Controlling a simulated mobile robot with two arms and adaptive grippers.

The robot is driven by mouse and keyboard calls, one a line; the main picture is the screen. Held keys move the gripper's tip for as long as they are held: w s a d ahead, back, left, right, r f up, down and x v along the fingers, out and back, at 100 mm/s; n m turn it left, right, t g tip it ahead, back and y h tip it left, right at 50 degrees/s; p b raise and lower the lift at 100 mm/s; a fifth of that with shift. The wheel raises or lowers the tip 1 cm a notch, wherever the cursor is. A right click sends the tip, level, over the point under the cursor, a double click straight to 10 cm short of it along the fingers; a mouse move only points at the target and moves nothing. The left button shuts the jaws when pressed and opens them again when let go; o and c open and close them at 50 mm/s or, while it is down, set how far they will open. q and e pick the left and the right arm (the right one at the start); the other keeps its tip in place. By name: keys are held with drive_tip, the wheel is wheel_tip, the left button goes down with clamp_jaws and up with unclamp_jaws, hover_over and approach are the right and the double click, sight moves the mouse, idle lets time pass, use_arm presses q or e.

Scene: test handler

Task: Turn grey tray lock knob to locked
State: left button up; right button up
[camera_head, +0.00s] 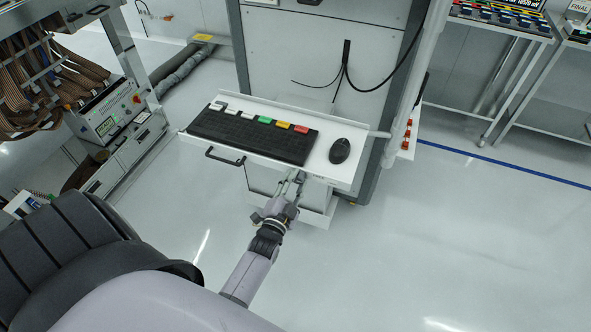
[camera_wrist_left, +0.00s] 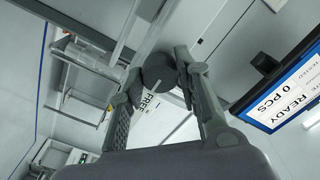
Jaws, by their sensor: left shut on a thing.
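The lock knob (camera_wrist_left: 158,70) is a dark grey round knob with a pale pointer line, seen in the left wrist view. A white label (camera_wrist_left: 152,104) beside it reads "FREE", and the pointer line lies near that word; other lettering is partly hidden by a finger. My left gripper (camera_wrist_left: 160,80) is shut on the knob, one finger on each side. In the head view my left gripper (camera_head: 291,184) reaches under the front edge of the white keyboard tray (camera_head: 318,170), and the knob is hidden there. My right gripper is not in view.
The tray carries a black keyboard (camera_head: 250,138) with coloured keys and a black mouse (camera_head: 340,151). A black handle (camera_head: 225,157) sits on its front edge. In the wrist view a screen (camera_wrist_left: 285,97) reads "READY 0 PCS". The floor right of my arm is clear.

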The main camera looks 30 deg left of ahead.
use_arm(q)
drive_tip(key=o, duration=1.1)
drive_tip(key=shift+o, duration=0.2)
drive_tip(key=shift+s, duration=0.15)
drive_tip(key=v, duration=0.7)
drive_tip(key=shift+s+d, duration=0.1)
